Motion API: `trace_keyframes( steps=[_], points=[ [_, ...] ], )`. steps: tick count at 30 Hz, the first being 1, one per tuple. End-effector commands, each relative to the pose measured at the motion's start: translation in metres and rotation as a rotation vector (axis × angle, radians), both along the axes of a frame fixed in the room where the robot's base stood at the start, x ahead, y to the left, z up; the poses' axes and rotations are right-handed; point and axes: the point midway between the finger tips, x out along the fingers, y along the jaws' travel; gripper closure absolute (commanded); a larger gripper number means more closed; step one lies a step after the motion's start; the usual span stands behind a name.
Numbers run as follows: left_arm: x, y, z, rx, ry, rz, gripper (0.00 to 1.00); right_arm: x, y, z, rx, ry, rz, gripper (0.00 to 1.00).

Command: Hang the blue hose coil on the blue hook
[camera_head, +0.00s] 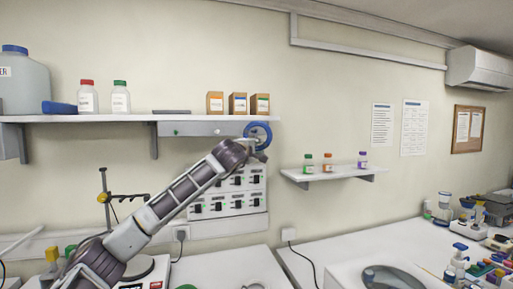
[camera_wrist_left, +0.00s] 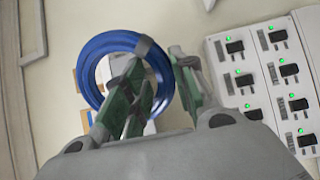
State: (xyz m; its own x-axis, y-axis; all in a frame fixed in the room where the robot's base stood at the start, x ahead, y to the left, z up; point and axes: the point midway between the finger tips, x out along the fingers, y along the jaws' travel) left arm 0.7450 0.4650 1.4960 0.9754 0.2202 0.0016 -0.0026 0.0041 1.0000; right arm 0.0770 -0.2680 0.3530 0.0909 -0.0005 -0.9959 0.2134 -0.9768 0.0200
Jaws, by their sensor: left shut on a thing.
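The blue hose coil (camera_head: 250,127) is a ring held up at the right end of the long shelf's grey underside panel, in front of the wall. In the left wrist view the coil (camera_wrist_left: 88,70) shows as a shiny blue ring with a dark band at its upper right. My left gripper (camera_head: 258,148) is shut on the coil's near side, with green-padded fingers (camera_wrist_left: 158,80) at its right part. I cannot make out the blue hook; the coil and gripper cover that area. My right gripper is not in view.
The long shelf (camera_head: 190,118) carries bottles and small boxes (camera_head: 238,103). A switch panel (camera_head: 230,207) is on the wall just below the gripper. A small shelf (camera_head: 325,175) with several vials stands to the right. The wall between the shelves is bare.

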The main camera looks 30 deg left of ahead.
Motion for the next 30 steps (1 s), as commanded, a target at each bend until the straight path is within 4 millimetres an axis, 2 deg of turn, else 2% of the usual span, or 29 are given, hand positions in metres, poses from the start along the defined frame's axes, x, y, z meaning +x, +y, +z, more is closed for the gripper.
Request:
trace_keyframes(
  steps=[18,30],
  points=[
    [0.014,0.017,-0.001,0.000,0.000,0.001,0.99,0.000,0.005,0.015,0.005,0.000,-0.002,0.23],
    [0.022,0.025,-0.011,-0.002,-0.001,-0.001,0.99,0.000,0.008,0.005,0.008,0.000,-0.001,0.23]
  ],
)
